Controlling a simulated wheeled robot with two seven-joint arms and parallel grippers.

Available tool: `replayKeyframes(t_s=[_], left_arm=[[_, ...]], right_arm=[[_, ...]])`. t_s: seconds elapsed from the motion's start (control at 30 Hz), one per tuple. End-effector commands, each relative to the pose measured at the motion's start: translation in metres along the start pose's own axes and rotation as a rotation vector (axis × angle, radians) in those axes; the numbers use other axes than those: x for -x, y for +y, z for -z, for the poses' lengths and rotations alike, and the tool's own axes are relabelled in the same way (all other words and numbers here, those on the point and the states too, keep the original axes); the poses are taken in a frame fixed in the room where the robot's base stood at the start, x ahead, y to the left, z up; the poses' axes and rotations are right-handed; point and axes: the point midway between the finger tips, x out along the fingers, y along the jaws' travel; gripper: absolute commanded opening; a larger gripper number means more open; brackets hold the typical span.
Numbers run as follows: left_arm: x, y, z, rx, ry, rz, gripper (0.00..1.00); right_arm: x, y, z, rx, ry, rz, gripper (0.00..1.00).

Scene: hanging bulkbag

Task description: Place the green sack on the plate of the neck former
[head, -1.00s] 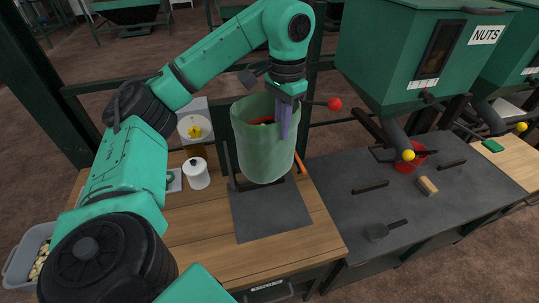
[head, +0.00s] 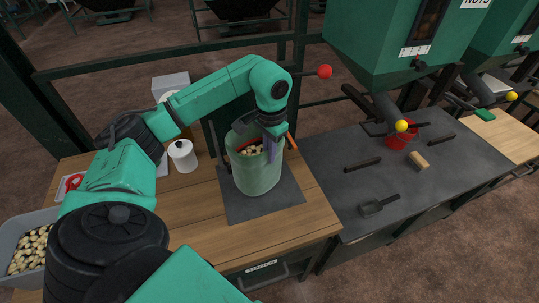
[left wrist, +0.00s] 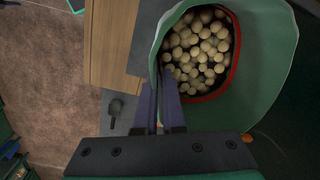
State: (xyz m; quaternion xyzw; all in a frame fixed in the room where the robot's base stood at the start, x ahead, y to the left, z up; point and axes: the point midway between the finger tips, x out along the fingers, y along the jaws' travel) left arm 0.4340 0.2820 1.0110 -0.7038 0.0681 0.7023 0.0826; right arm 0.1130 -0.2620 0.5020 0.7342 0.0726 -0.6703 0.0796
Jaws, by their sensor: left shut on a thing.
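The green sack (head: 257,175) is upright and open at the top, with pale round nuts inside and a red band along its inner wall. My left gripper (head: 270,150) is shut on the sack's rim on the right side. In the left wrist view, the gripper fingers (left wrist: 160,105) pinch the wall of the sack (left wrist: 268,75), and the nuts show inside. The dark grey plate (head: 235,208) lies on the wooden table, and the sack's base overlaps its middle. I cannot tell whether the base touches it. My right gripper is not in view.
A white lidded jar (head: 183,157) stands left of the plate. A grey bin of nuts (head: 28,243) is at far left. A red-knobbed lever (head: 324,71) is behind.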

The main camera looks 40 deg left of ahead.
Motion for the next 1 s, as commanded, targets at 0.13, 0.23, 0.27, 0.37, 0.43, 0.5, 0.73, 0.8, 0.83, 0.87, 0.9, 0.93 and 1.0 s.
replayKeyframes(t_s=[0.13, 0.23, 0.27, 0.37, 0.43, 0.5, 0.73, 0.8, 0.83, 0.87, 0.9, 0.93, 1.0], left_arm=[[-0.014, 0.000, 0.000, -0.001, 0.002, -0.001, 0.00], [-0.015, 0.000, 0.000, -0.001, 0.004, 0.000, 0.00], [-0.015, 0.000, 0.000, -0.001, 0.004, 0.000, 0.00], [-0.016, 0.000, 0.000, -0.001, 0.003, 0.000, 0.00], [-0.018, 0.001, 0.000, -0.001, 0.000, -0.001, 0.18], [-0.018, 0.001, 0.000, -0.001, 0.000, -0.001, 0.36], [-0.017, 0.001, 0.000, -0.001, 0.000, -0.001, 0.36], [-0.016, 0.001, 0.000, -0.001, 0.000, -0.001, 0.36], [-0.014, 0.001, 0.000, -0.001, 0.001, -0.001, 0.36], [-0.014, 0.001, 0.000, -0.001, 0.002, -0.001, 0.36], [-0.011, 0.001, 0.001, 0.000, 0.004, -0.001, 0.36], [-0.007, 0.000, 0.001, 0.000, 0.005, 0.000, 0.36], [0.005, 0.000, 0.001, 0.000, 0.007, 0.001, 0.36]], right_arm=[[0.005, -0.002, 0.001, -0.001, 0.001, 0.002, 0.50], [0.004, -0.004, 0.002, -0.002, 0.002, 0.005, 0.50], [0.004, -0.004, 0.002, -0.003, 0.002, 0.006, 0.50], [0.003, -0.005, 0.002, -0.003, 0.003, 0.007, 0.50], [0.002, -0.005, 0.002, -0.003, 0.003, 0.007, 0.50], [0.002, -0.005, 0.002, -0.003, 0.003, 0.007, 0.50], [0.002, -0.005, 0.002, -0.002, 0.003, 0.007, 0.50], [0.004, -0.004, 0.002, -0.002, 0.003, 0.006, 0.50], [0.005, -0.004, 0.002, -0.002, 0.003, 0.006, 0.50], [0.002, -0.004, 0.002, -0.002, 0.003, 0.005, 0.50], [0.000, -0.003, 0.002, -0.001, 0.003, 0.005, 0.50], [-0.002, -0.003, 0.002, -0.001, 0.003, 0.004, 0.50], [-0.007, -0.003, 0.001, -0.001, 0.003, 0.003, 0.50]])
